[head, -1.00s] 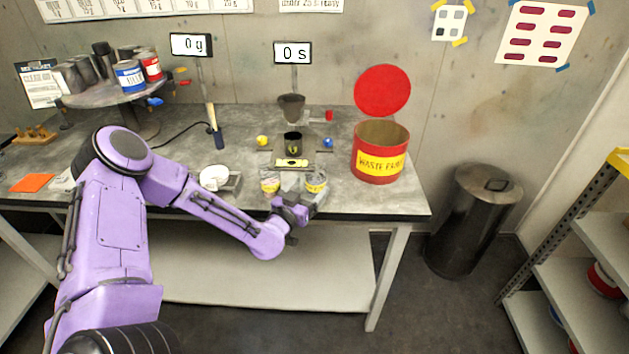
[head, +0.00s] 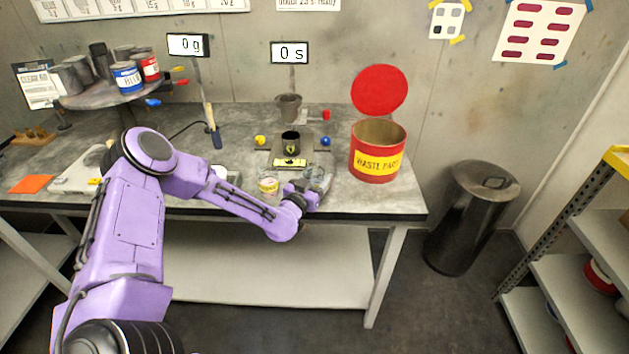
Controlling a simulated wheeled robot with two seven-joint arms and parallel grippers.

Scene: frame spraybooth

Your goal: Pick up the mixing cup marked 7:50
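Two small clear cups stand near the front edge of the bench. The left cup (head: 268,184) has a yellow band and stands clear of the fingers, just left of my gripper. The right cup (head: 318,176) is at the fingers of my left gripper (head: 314,183) and is partly hidden by them. Whether the fingers touch or close on this cup cannot be told. The markings on both cups are too small to read, so I cannot tell which is 7:50. My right gripper is not in view.
Behind the cups is a dark cup (head: 290,142) on a stand with yellow and blue knobs. The red waste bin (head: 377,163) stands to the right. A round rack (head: 110,97) of cans is at the back left. Bare bench lies left of the stand.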

